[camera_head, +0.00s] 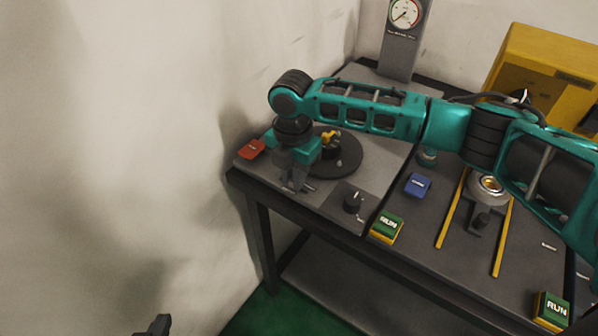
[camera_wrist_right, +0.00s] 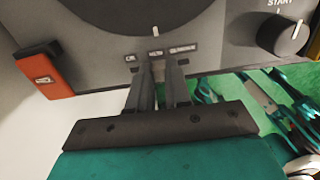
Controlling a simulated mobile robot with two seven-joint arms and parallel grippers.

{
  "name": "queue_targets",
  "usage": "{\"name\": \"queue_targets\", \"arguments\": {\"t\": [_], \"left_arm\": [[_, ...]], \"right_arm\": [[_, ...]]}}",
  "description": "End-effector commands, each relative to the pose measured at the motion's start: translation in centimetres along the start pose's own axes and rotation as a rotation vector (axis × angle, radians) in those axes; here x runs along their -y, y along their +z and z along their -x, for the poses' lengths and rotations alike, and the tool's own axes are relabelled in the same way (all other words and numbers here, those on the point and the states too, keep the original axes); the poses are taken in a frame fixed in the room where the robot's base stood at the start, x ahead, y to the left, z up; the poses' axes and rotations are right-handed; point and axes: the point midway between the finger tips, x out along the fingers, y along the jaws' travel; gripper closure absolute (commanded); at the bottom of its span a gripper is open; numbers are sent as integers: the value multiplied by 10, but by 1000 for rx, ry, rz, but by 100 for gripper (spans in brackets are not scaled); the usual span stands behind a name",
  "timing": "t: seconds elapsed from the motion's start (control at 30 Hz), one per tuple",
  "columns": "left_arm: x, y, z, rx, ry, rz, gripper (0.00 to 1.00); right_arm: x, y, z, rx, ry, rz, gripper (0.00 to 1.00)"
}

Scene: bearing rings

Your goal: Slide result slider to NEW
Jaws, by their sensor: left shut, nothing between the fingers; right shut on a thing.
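My right gripper (camera_head: 293,186) points down at the front left of the grey worktop. In the right wrist view its two fingers (camera_wrist_right: 162,80) are close together, shut on the result slider's small knob, which they largely hide. A row of three small labels sits just beyond the fingertips: one left (camera_wrist_right: 130,58), one middle (camera_wrist_right: 155,52) and one right (camera_wrist_right: 183,48). Their print is too small to read surely. The fingers stand at the middle label, between the outer two. Part of my left gripper (camera_head: 155,325) shows low at the left, away from the table.
A dark round turntable (camera_head: 335,158) with a yellow part lies behind the gripper. A red block (camera_head: 250,149) is at the left edge, a black START knob (camera_wrist_right: 290,35) to the right. Green buttons (camera_head: 387,227), a blue block (camera_head: 417,185) and yellow rails stand further right. A wall borders the left.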

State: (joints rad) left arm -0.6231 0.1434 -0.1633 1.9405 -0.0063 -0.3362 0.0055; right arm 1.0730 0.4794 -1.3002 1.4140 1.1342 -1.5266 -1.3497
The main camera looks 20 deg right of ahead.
Motion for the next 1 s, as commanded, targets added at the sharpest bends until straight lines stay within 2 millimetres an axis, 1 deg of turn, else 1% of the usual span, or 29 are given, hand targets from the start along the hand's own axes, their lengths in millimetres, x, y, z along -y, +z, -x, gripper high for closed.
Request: {"name": "queue_targets", "arguments": {"t": [0.03, 0.27, 0.3, 0.53, 0.73, 0.83, 0.93, 1.0], "left_arm": [[0, -2, 2, -1, 0, 0, 100], [0, -1, 1, 0, -1, 0, 100], [0, 0, 1, 1, -1, 1, 100], [0, 1, 1, 3, -1, 1, 100], [0, 1, 1, 3, 0, 1, 100], [0, 0, 2, 3, 0, 1, 100], [0, -1, 2, 3, 0, 1, 100], [0, -2, 3, 4, 0, 1, 100]], "right_arm": [[-1, 0, 1, -1, 0, -1, 100], [-1, 0, 0, 0, 1, 0, 100], [-1, 0, 0, 0, 1, 0, 78], [-1, 0, 0, 0, 0, 0, 56], [-1, 0, 0, 0, 0, 0, 55], [-1, 0, 3, 0, 0, 0, 55], [-1, 0, 14, 0, 1, -1, 55], [-1, 0, 26, 0, 2, 1, 55]]}}
